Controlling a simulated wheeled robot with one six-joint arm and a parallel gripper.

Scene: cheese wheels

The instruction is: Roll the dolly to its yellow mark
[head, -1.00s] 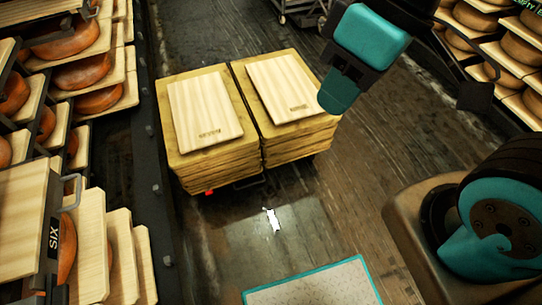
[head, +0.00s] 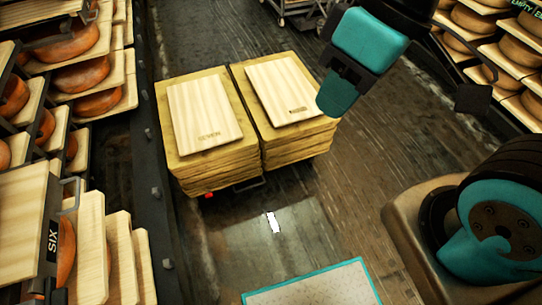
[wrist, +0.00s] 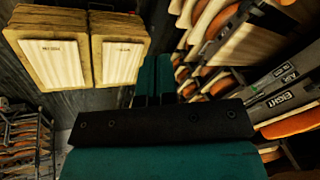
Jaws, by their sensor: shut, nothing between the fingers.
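The dolly (head: 250,185) stands on the dark floor in the head view, mostly hidden under two side-by-side stacks of wooden boards (head: 205,160). A dark bar and a small red part show at its near edge. A paler board lies on top of each stack. The stacks also show in the wrist view (wrist: 45,20), at the upper left. My gripper (head: 337,98), teal and black, is shut and empty. In the head view it appears just right of the right stack, overlapping its edge; contact cannot be told. No yellow mark is visible.
A rack of orange cheese wheels (head: 85,73) lines the left, behind a dark bolted rail (head: 140,180). More cheese shelves (head: 500,50) stand at the right. A teal-edged panel (head: 315,285) lies in the foreground. A metal cart (head: 295,12) stands behind. Floor right of the dolly looks clear.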

